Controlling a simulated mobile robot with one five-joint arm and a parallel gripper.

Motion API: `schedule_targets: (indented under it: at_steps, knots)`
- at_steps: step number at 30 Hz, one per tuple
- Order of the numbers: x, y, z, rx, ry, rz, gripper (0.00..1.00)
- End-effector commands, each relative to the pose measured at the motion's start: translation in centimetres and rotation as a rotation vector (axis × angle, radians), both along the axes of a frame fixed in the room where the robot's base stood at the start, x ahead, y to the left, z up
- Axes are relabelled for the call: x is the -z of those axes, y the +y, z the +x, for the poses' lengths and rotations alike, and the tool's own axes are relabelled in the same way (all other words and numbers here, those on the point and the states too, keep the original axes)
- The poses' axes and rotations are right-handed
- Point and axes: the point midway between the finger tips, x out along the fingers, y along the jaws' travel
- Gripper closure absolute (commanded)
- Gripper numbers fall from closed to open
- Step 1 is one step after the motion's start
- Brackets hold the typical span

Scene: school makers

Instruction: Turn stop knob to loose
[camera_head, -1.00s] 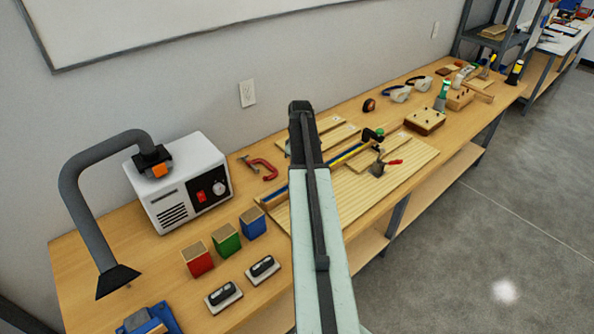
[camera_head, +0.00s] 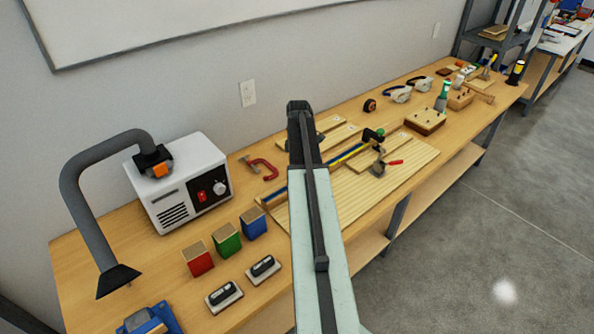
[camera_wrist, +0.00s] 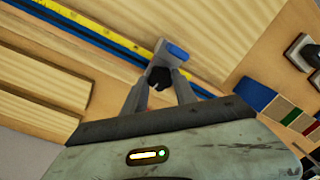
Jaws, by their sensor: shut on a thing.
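The stop knob (camera_wrist: 159,78) is black and sits between my gripper's fingers (camera_wrist: 160,84) in the wrist view. The grey fingers are shut on it, one on each side, and hide part of it. A stop with a blue top (camera_wrist: 176,50) is just beyond the knob, beside a rail with a yellow scale and a blue strip (camera_wrist: 105,35). In the head view the rail (camera_head: 345,156) runs over a wooden board; my arm hides the gripper and the knob there.
Open floor is at the right.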

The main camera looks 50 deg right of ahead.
Motion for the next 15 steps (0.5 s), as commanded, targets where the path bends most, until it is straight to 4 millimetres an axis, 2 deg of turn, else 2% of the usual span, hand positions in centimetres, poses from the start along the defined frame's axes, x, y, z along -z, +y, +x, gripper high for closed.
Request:
schedule_targets:
  at_steps: [5, 6, 8, 15]
  knots:
    - [0.0, -0.01, 0.02, 0.001, -0.001, 0.001, 1.0]
    - [0.0, -0.01, 0.02, 0.001, -0.001, 0.001, 0.61]
    - [0.0, -0.02, 0.01, 0.001, -0.001, 0.001, 0.45]
    - [0.0, -0.02, -0.01, 0.001, 0.0, 0.0, 0.45]
